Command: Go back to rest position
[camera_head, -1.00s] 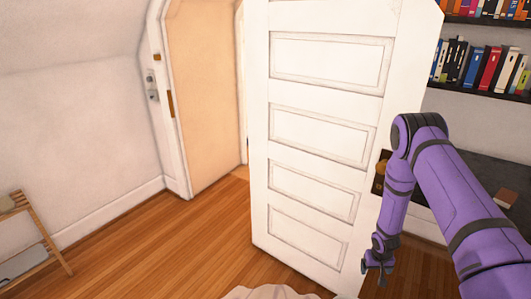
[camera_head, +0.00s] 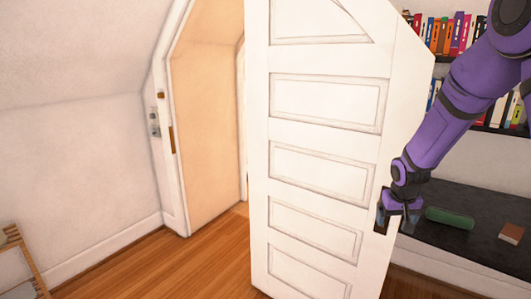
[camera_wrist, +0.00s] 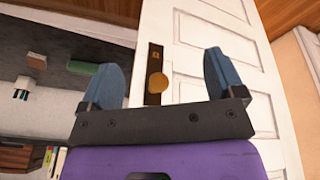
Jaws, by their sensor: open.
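My purple arm comes in from the upper right in the head view, and my gripper (camera_head: 397,222) hangs at the right edge of the white panelled door (camera_head: 318,148). In the wrist view my gripper (camera_wrist: 168,82) is open, with its two blue-grey fingers spread apart. The round brass knob (camera_wrist: 157,83) on its dark plate shows between the fingers; nothing is gripped. I cannot tell whether a finger touches the knob or door. The door stands open, away from its frame (camera_head: 168,120).
A dark shelf top (camera_head: 470,212) with a green object (camera_head: 449,217) and a small brown block (camera_head: 511,233) lies right of the door. Bookshelves (camera_head: 445,35) are above it. A wooden rack (camera_head: 18,255) stands at lower left. Wood floor (camera_head: 170,270) is clear left of the door.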

